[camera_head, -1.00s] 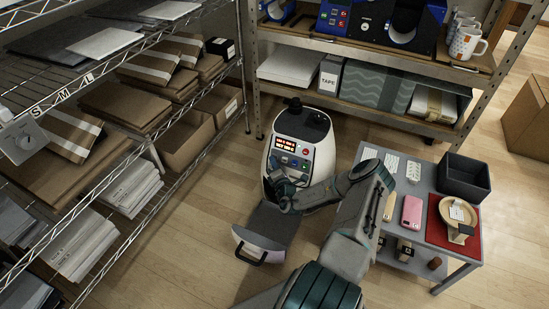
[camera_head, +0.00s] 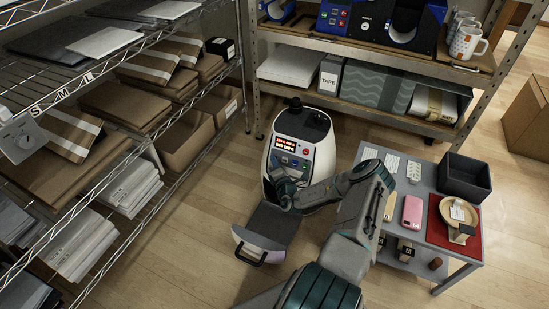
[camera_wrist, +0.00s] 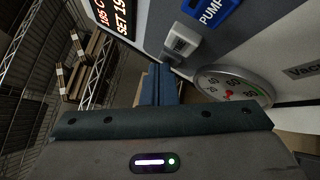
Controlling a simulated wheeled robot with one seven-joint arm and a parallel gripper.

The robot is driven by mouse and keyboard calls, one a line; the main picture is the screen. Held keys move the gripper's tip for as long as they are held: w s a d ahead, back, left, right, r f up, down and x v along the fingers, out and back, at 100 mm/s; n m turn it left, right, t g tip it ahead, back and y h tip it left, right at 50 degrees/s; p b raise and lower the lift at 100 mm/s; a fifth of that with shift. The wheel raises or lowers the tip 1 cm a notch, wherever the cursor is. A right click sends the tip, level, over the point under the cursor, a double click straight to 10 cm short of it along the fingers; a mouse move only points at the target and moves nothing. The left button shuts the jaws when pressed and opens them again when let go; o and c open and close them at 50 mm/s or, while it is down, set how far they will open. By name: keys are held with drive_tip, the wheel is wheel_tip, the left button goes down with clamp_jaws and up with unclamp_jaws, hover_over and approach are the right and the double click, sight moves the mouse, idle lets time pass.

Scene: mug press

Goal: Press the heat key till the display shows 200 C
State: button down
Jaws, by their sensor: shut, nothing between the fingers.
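The white press (camera_head: 322,155) stands on the floor at the middle, its lit display (camera_head: 292,146) on the dark front panel. In the wrist view the display (camera_wrist: 115,17) is cut off by the frame; its upper line seems to read 185 C and its lower line starts SET 19. A pale grey key (camera_wrist: 181,42) sits beside a blue key marked PUMP (camera_wrist: 210,10); I cannot read the grey key's label. My gripper (camera_wrist: 158,72) is shut and empty, its tips close to the grey key. I cannot tell whether they touch. In the head view my wrist hides the fingertips.
A round gauge (camera_wrist: 235,86) is on the press right of my fingers. A grey table (camera_head: 424,180) with a phone case, a dark bin and a red mat stands right of my arm. Wire shelving (camera_head: 100,130) is at left and a metal rack (camera_head: 385,115) behind.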

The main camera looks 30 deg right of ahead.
drive_tip(key=shift+a, duration=0.1)
drive_tip(key=shift+s+a+r+p, duration=0.2)
drive_tip(key=shift+s+a+p, duration=0.35)
drive_tip(key=shift+p, duration=0.2)
drive_tip(key=shift+s+a+r+p, duration=0.3)
drive_tip(key=shift+s+a+p, duration=0.45)
drive_tip(key=shift+a+p, duration=0.25)
drive_tip(key=shift+s+a+r+p, duration=0.25)
drive_tip(key=shift+s+a+p, duration=0.5)
drive_tip(key=shift+a+p, duration=0.15)
